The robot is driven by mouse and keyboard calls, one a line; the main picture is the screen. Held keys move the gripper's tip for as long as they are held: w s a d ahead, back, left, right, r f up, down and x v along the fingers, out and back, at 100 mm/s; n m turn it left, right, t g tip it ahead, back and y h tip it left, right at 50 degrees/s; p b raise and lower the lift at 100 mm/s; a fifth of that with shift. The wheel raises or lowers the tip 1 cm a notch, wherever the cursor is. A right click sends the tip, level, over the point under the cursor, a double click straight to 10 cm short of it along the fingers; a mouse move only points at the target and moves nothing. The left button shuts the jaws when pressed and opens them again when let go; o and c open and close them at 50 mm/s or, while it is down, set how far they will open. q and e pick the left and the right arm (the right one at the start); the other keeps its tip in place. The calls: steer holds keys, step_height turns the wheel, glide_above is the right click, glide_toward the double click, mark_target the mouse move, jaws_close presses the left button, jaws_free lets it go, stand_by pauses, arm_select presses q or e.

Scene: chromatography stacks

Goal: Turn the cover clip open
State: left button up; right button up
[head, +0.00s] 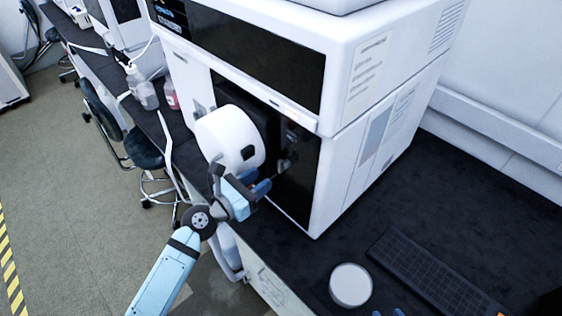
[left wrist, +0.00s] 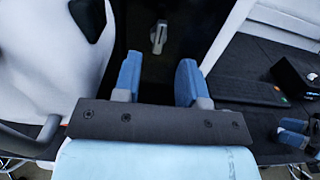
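The cover clip (left wrist: 158,37) is a small grey-white lever on the dark front panel, seen upright near the top middle of the left wrist view. My left gripper (left wrist: 157,80) is open, its blue fingers apart with nothing between them. The clip shows beyond the fingertips, in line with the gap and not touched. In the head view my left gripper (head: 262,188) is in front of the dark panel, just below the white round cover (head: 230,137). The clip is too small and dark to make out surely there.
The white instrument stack (head: 340,170) stands on a dark bench (head: 440,200). A round white lidded container (head: 350,286) and a black keyboard (head: 435,275) lie to the right. Bottles (head: 143,90) stand on the bench at left.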

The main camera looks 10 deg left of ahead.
mark_target(278, 167)
arm_select(q)
steer(key=x, duration=0.8)
steer(key=shift+p, duration=0.4)
steer(key=shift+s, duration=0.1)
steer(key=shift+c, duration=0.4)
steer(key=c, duration=0.6)
